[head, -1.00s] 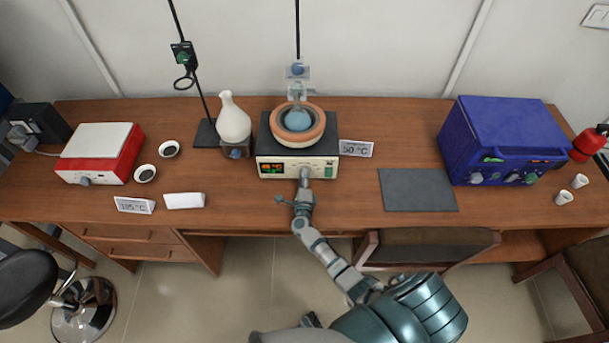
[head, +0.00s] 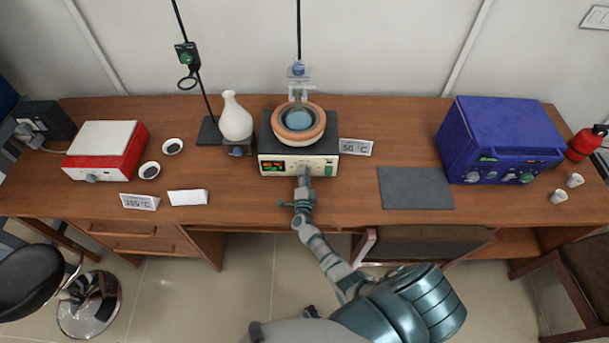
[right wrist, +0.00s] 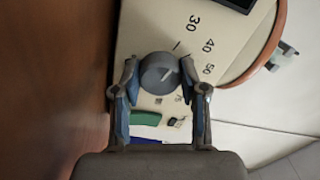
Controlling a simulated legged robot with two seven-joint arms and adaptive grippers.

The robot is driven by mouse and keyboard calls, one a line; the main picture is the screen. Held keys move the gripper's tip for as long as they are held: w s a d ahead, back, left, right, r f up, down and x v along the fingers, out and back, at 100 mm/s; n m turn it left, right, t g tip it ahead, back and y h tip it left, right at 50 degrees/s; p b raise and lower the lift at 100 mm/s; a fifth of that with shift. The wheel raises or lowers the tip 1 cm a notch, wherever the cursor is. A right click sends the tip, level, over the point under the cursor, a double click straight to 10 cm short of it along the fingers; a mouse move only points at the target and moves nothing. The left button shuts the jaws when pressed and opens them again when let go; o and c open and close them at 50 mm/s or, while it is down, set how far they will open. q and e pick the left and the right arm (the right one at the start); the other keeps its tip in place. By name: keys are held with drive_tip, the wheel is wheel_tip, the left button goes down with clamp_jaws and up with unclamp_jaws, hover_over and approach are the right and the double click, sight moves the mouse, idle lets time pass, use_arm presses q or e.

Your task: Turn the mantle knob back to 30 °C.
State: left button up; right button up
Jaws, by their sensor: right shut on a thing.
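The heating mantle (head: 320,163) has a cream front panel, a dark top and an orange-rimmed bowl (head: 299,123). It stands at the back middle of the desk. My right gripper (head: 304,177) is at its front panel and hides the knob in the head view. In the right wrist view, the round grey knob (right wrist: 160,73) sits between the two fingers of my right gripper (right wrist: 159,78), which are shut on it. The dial marks 30, 40 and 50 (right wrist: 208,68) show beside it. My left gripper is not in view.
A 50 °C card (head: 355,147) stands right of the mantle, and a white flask (head: 235,120) stands left. A grey mat (head: 415,188) and blue furnace (head: 500,140) are farther right. A red-and-white hotplate (head: 105,150) is at the left.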

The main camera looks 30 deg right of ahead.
drive_tip(key=shift+s+a+f, duration=0.2)
drive_tip(key=shift+f, duration=0.25)
drive_tip(key=o, duration=0.9)
drive_tip(key=shift+o, duration=1.2)
drive_tip(key=shift+w+r, duration=0.15)
drive_tip(key=shift+r, duration=0.1)
drive_tip(key=v, duration=1.2)
drive_tip(key=shift+d, duration=0.1)
